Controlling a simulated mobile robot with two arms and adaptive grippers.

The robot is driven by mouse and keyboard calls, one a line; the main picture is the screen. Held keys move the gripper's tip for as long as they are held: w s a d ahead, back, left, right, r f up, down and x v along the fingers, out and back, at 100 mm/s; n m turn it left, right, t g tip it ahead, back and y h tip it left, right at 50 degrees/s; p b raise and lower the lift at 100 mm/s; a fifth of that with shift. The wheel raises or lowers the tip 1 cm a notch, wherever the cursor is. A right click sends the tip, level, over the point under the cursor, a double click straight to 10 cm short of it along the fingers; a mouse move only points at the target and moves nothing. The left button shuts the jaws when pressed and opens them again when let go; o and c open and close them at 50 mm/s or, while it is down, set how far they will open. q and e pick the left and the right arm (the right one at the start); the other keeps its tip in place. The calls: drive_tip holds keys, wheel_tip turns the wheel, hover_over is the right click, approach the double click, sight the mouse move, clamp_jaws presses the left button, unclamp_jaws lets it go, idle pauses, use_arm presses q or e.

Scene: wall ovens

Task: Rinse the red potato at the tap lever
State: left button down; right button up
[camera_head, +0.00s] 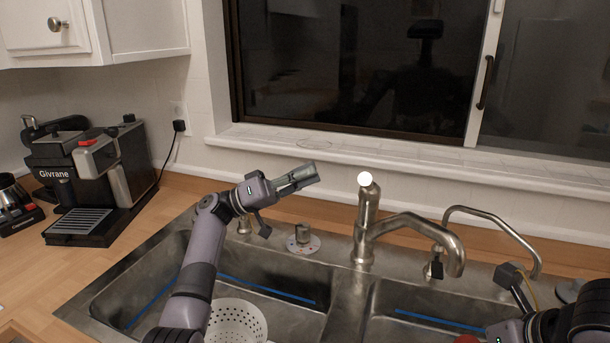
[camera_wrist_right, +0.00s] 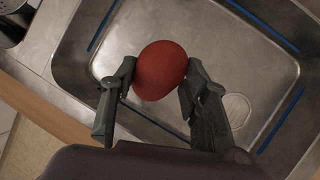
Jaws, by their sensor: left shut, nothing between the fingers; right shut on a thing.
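The red potato (camera_wrist_right: 160,70) is between the fingertips of my right gripper (camera_wrist_right: 158,84), which is shut on it above a steel sink basin. Only the top of the potato (camera_head: 466,339) shows at the bottom edge in the head view, where the right fingers are mostly out of frame. The tap (camera_head: 366,225) stands behind the sink with its spout bent to the right. A white ball (camera_head: 365,179) shows at its top, where the lever would be; the lever itself is not clear. No water shows. My left gripper (camera_head: 312,172) is shut and empty, left of the tap top.
The double sink (camera_head: 345,305) has a white colander (camera_head: 238,322) in its left basin. A thin second faucet (camera_head: 500,222) stands right of the tap. A round knob (camera_head: 303,240) sits behind the sink. A coffee machine (camera_head: 95,175) is on the left counter; a window sill (camera_head: 400,155) runs behind.

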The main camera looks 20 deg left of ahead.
drive_tip(key=shift+r, duration=0.1)
drive_tip(key=s+d+r+p, duration=0.1)
drive_tip(key=s+d+r, duration=0.2)
drive_tip(key=s+r, duration=0.1)
drive_tip(key=shift+p, duration=0.4)
drive_tip(key=shift+s+a, duration=0.1)
idle(1.1)
